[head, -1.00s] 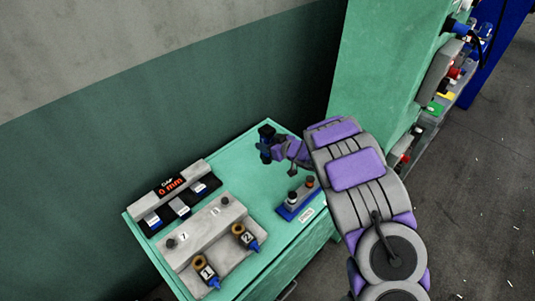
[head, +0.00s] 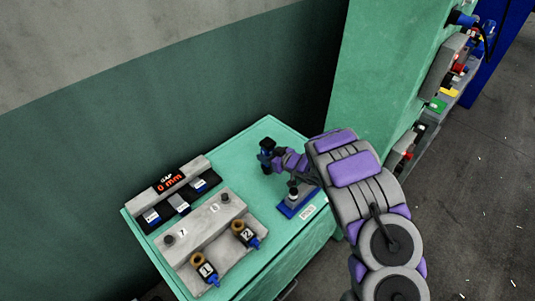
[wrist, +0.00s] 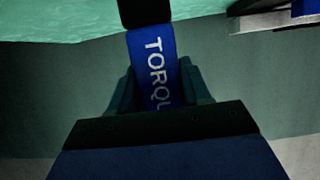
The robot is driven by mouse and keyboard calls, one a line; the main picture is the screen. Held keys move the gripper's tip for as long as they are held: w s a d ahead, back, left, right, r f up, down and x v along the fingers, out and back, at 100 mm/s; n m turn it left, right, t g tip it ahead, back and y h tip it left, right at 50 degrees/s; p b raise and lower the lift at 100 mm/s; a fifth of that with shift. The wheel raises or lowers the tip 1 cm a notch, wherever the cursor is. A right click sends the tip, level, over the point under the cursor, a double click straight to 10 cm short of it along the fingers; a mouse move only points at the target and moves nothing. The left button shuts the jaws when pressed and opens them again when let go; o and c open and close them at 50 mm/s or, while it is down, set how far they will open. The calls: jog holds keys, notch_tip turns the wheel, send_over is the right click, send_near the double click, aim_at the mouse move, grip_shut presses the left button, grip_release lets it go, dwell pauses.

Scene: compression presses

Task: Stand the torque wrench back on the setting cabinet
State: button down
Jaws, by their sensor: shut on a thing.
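The torque wrench (wrist: 158,72) has a blue body with white lettering, of which "TORQU" shows, and a black part above it in the wrist view. My gripper (wrist: 157,85) is shut on its blue body. In the head view my gripper (head: 267,158) is above the back right of the setting cabinet (head: 262,135), which has a green top. Whether the wrench touches the cabinet top cannot be told; its far end is cut off in the wrist view.
A grey block with two numbered tools (head: 217,240) and a gap display reading 0 mm (head: 171,183) fill the cabinet's left and front. A blue holder (head: 298,203) stands at the right, partly behind my arm. A green press (head: 380,80) rises beyond. The back of the top is clear.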

jog(key=c, duration=0.5)
grip_release()
jog(key=shift+r, duration=0.1)
jog(key=p+v, duration=0.2)
jog(key=v, duration=0.9)
jog(key=d+r+m+t+h, duration=0.1)
jog(key=d+r+m+h, duration=0.1)
jog(key=d+r+h, duration=0.4)
jog(key=d+r+m+h, duration=0.1)
jog(key=d+r+h, duration=0.25)
jog(key=d, duration=0.55)
jog(key=s+d+r+m+g+h, duration=0.35)
jog(key=s+d+r, duration=0.25)
jog(key=s+r, duration=0.25)
jog(key=s+a+r+g+y, duration=0.1)
jog(key=s+a+g, duration=0.2)
jog(key=s, duration=0.9)
jog(key=s+a+r+m+g+y, duration=0.1)
jog(key=s+a, duration=0.5)
jog(key=s, duration=0.7)
jog(key=s+a+r+m+g+y, duration=0.1)
jog(key=s+a+g, duration=0.3)
jog(key=s, duration=0.9)
jog(key=shift+a+g+y, duration=0.3)
jog(key=shift+a+g, duration=0.05)
jog(key=shift+a, duration=0.1)
